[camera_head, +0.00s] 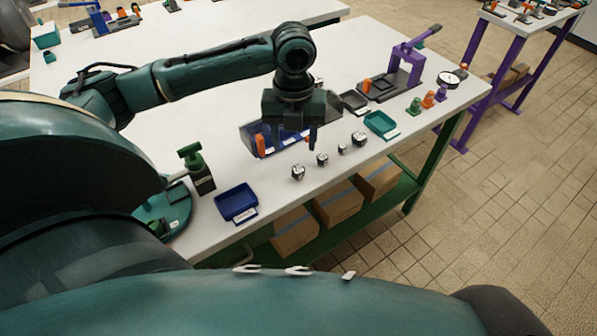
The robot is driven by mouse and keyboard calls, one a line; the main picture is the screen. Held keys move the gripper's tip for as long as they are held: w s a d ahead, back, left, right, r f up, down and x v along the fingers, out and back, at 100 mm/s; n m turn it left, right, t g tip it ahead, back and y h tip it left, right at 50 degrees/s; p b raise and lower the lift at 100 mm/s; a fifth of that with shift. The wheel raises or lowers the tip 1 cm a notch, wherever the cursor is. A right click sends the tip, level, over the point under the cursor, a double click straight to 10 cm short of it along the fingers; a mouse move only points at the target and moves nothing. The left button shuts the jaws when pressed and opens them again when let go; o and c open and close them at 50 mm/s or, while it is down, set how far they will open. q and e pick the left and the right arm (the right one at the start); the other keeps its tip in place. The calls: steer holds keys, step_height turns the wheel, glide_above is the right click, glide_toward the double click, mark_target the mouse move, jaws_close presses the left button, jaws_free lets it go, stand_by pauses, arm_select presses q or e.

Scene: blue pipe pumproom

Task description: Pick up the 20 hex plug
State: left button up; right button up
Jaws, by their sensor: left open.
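Several small dark plugs with white tops stand in a slanting row on the white table: the nearest and largest-looking plug (298,172), a second plug (322,159), a small third plug (342,149) and a far plug (359,139). Their markings are too small to read, so I cannot tell which is the 20 hex plug. My left gripper (295,146) points down over the table, open with nothing seen between its fingers. In the picture it is just above and behind the nearest plugs, apart from them. My right gripper is not in view.
A blue bin (249,133) with orange items is partly hidden behind my left gripper. A teal tray (380,123) and a purple press (404,66) stand to the right. Cardboard boxes (339,203) sit below.

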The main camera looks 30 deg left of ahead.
mark_target(298, 169)
arm_select(q)
steer(key=f, duration=0.8)
steer(key=shift+w+d+f, duration=0.15)
steer(key=shift+w+d, duration=0.05)
steer(key=shift+d, duration=0.15)
steer(key=shift+c, duration=0.5)
steer(key=c, duration=1)
